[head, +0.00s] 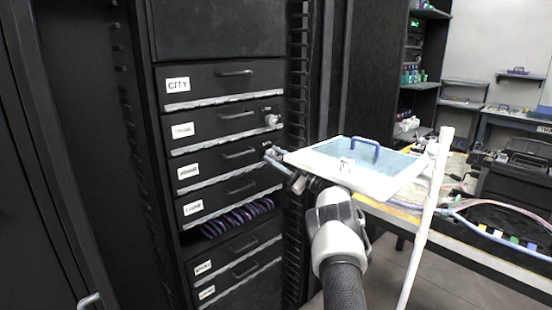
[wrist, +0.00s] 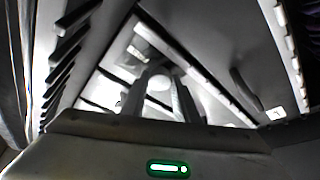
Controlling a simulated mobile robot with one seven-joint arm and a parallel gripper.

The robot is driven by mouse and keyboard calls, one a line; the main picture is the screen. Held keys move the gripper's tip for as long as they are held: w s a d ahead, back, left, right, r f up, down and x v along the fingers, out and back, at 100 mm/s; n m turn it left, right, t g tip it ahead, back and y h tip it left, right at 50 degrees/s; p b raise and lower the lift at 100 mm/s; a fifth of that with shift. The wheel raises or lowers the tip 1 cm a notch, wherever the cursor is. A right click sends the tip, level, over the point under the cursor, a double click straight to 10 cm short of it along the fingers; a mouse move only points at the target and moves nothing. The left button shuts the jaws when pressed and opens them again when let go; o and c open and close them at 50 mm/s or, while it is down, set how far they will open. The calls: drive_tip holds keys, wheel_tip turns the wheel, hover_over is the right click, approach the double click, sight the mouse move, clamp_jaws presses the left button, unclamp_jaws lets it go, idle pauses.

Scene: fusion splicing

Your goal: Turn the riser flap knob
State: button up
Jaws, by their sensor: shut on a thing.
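A black cabinet front (head: 228,130) holds a stack of flaps with white labels and dark handles. My gripper (head: 271,153) is at the right end of the third flap from the top, reaching in from the right. In the wrist view my gripper (wrist: 160,98) has its two fingers on either side of a pale round knob (wrist: 160,80), and it is shut on it.
Another pale knob (head: 271,119) sticks out from the second flap, just above my gripper. A white tray (head: 400,185) with a blue handle lies right of my wrist. A white upright pole (head: 427,215) stands before the cluttered bench. Purple cables (head: 240,217) show below the fourth flap.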

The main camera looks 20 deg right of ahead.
idle(0.4)
drive_tip(key=o, duration=1.1)
drive_tip(key=shift+c, duration=0.2)
